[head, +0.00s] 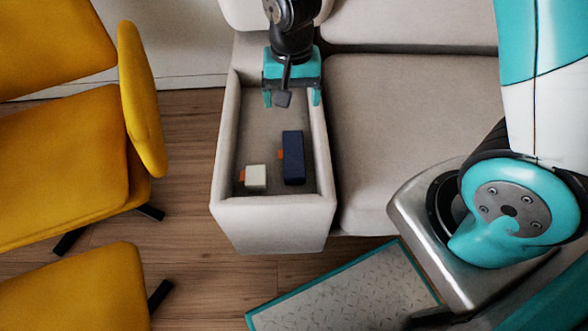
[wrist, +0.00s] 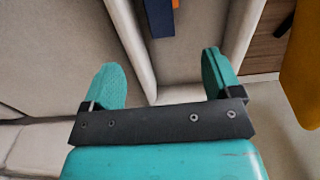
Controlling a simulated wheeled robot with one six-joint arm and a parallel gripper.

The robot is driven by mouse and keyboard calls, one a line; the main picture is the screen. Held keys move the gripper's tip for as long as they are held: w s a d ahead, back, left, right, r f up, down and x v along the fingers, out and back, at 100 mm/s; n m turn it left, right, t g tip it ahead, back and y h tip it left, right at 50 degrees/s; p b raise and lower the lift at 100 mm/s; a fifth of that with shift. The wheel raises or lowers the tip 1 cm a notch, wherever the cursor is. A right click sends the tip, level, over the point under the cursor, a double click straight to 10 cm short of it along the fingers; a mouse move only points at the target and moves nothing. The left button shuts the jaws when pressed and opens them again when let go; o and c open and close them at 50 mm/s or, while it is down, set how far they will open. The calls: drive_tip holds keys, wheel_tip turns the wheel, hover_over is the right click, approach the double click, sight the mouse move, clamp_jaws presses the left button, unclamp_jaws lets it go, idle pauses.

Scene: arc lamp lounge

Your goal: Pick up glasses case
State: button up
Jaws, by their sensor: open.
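A dark navy oblong box, which looks like the glasses case (head: 294,158), lies in the open-topped sofa arm compartment (head: 228,160), toward its near right side. An orange tab shows at its left side. In the wrist view the navy case (wrist: 159,18) is cut off by the top edge, beyond my fingertips. My gripper (head: 291,98) is open and empty, over the far part of the compartment and apart from the case. In the wrist view both teal fingers of my gripper (wrist: 165,75) are spread wide with nothing between them.
A small whitish block (head: 256,176) with an orange tab lies left of the case in the same compartment. The compartment's raised walls surround both. A grey sofa seat (head: 415,130) adjoins on the right. Yellow chairs (head: 60,150) stand at the left, with wooden floor between.

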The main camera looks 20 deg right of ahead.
drive_tip(key=b, duration=0.5)
hover_over(291, 152)
wheel_tip(291, 152, down, 13)
drive_tip(key=shift+s+d+f, duration=0.1)
drive_tip(key=shift+f+b, duration=1.25)
drive_tip(key=shift+f, duration=1.4)
drive_tip(key=shift+r, duration=0.1)
drive_tip(key=c, duration=0.7)
